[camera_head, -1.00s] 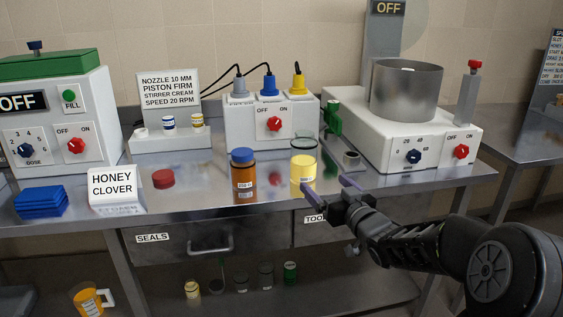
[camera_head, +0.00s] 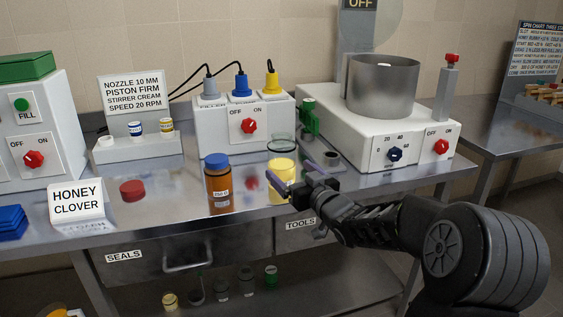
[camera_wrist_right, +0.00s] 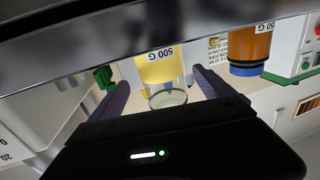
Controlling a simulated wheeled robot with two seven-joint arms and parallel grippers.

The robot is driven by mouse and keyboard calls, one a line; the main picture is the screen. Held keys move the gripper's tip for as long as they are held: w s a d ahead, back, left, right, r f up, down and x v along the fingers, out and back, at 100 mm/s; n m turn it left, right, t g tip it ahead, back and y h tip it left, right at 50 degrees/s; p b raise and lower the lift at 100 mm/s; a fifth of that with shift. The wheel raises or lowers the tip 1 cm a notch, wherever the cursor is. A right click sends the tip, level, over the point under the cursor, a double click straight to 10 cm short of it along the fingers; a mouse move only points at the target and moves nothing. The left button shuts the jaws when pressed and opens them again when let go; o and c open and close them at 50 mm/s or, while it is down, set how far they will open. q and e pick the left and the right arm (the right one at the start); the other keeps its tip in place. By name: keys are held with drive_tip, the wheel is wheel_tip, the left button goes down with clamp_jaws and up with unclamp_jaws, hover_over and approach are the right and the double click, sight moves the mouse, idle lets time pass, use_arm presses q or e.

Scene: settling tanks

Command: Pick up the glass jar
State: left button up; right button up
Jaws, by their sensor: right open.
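The glass jar (camera_head: 283,168) stands upright on the steel bench, with a clear upper part and pale yellow contents below. In the right wrist view the jar (camera_wrist_right: 158,70) appears upside down with a 500 G label, framed between the two fingers. I see no contact, though I cannot tell the exact gap. My left gripper is not in view.
An amber jar with a blue lid (camera_head: 218,185) stands close left of the glass jar. A green-handled thing (camera_head: 308,117) and a white machine with a metal drum (camera_head: 383,90) stand behind and right.

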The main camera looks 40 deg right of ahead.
sight(282, 163)
drive_tip(key=w, duration=0.5)
drive_tip(key=shift+w+d, duration=0.1)
drive_tip(key=shift+d, duration=0.15)
idle(0.6)
clamp_jaws()
drive_tip(key=shift+r, duration=0.2)
idle(0.8)
